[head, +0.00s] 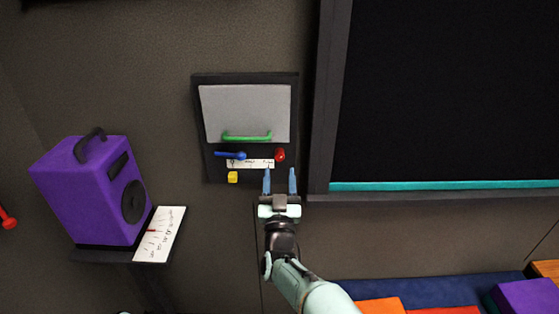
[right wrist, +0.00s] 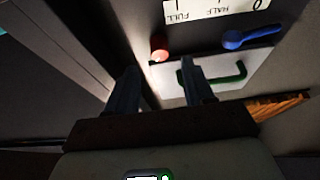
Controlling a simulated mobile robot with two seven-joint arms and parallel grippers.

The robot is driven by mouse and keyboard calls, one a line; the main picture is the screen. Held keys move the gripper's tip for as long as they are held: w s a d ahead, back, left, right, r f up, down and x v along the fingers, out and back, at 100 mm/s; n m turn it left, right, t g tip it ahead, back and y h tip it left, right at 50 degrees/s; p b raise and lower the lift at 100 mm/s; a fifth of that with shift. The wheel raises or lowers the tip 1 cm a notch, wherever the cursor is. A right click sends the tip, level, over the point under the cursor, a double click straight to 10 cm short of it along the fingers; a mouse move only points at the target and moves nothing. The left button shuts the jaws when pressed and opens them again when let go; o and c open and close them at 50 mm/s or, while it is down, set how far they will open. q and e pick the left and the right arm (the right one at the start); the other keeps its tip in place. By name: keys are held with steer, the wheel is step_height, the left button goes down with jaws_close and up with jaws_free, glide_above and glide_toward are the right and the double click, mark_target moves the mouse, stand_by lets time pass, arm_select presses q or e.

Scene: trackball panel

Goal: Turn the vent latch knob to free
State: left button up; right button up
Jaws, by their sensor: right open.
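A dark wall panel (head: 209,165) carries a grey plate (head: 243,108) with a green handle (head: 247,137). Below it are a blue lever-like knob (head: 231,155), a red knob (head: 280,155) and a yellow block-like knob (head: 232,177). I cannot tell which one is the vent latch knob. A white label strip (head: 250,163) lies between them. My right gripper (head: 279,178) is open and empty, its fingers just below the red knob in the head view. The right wrist view shows the red knob (right wrist: 159,47) beyond the fingertips and the blue knob (right wrist: 250,37) to the right.
A purple box-like device (head: 90,190) stands on a small shelf at left, with a white scale card (head: 160,235) beside it. A large dark framed board (head: 450,90) with a teal ledge (head: 440,185) is on the right. Coloured blocks lie at the lower right.

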mark_target(280, 159)
steer(key=p+x, duration=0.1)
steer(key=x, duration=0.3)
steer(key=shift+w+r, duration=0.1)
steer(key=shift+w, duration=0.3)
jaws_close()
